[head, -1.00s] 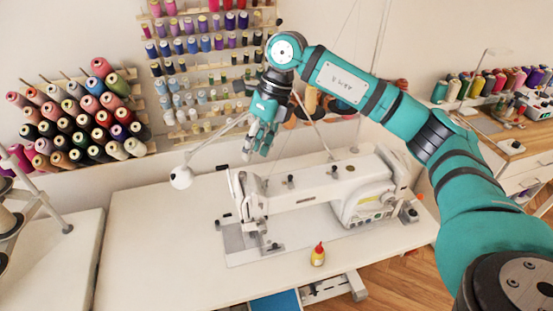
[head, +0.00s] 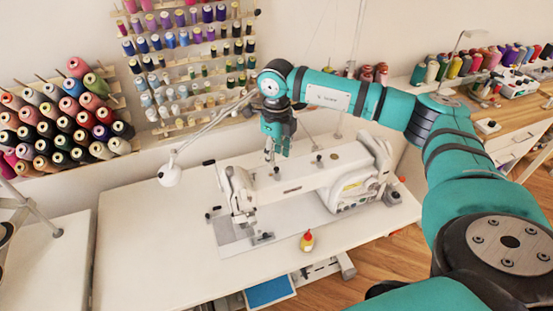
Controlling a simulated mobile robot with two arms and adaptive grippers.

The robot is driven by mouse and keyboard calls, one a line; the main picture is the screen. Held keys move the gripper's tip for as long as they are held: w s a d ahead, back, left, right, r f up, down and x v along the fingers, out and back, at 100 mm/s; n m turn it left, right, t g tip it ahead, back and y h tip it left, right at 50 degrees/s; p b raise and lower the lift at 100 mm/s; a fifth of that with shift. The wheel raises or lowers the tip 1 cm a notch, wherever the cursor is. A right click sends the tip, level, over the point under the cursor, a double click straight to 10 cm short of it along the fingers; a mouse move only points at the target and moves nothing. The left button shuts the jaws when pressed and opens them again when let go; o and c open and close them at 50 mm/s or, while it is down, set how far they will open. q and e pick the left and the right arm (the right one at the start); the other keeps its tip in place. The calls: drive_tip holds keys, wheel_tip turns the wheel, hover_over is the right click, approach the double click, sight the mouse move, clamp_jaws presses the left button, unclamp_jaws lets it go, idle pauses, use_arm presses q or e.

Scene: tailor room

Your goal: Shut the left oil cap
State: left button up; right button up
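A white sewing machine (head: 295,185) stands on the white table, with small dark caps along its top. The left oil cap (head: 277,172) is a small dark piece on top of the machine's arm. It is too small to tell whether it stands open or shut. A second dark cap (head: 319,158) sits further right. My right gripper (head: 272,157) points down just above and slightly left of the left cap. Its fingers look close together, but their opening is unclear. Contact with the cap cannot be made out. My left gripper is out of view.
A small yellow bottle with a red top (head: 307,241) stands on the table (head: 150,250) in front of the machine. A white lamp (head: 169,175) reaches over at the left. Thread racks (head: 190,65) line the wall behind. The table's left part is clear.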

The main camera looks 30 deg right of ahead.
sight(277, 168)
drive_tip(key=shift+f+p, duration=0.4)
drive_tip(key=shift+f, duration=1.7)
drive_tip(key=shift+c, duration=0.4)
clamp_jaws()
